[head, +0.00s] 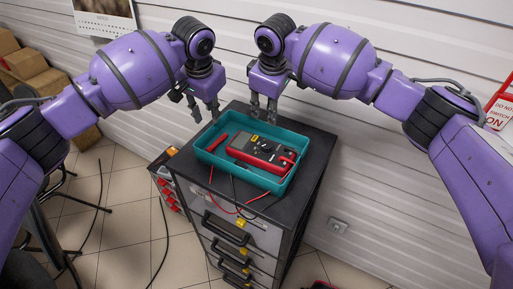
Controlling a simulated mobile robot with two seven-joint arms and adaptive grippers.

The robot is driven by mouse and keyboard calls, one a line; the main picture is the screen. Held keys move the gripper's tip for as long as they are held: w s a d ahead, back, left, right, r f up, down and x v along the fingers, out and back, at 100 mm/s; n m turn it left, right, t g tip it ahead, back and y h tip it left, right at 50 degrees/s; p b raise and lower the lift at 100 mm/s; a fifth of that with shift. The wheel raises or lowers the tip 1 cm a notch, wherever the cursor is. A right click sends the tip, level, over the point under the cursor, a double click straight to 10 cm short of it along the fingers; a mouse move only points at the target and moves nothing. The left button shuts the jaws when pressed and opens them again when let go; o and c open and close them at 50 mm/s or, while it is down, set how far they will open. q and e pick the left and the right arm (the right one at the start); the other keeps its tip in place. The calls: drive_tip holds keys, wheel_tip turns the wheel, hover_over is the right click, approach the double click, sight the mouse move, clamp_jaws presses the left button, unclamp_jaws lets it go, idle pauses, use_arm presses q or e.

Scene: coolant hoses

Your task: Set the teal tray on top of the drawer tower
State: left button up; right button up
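The teal tray (248,181) rests on the black top of the drawer tower (318,146), upright as far as I can see. A red and dark multimeter (262,150) lies in the tray, with a red probe (216,141) beside it. Thin red and black leads hang over the tray's front wall. My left gripper (205,110) points down above the tray's back left side, its fingers apart and empty. My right gripper (263,107) points down above the tray's back side, also with fingers apart and empty. Neither appears to touch the tray.
The tower stands close to a white slatted wall (400,60). A rack with red parts (167,190) is on its left side. Cardboard boxes (30,68) are stacked at the far left, near a dark stool (60,190). A wall socket (338,226) is right of the tower.

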use_arm(q)
drive_tip(key=v, duration=1.2)
use_arm(e)
drive_tip(key=v, duration=1.2)
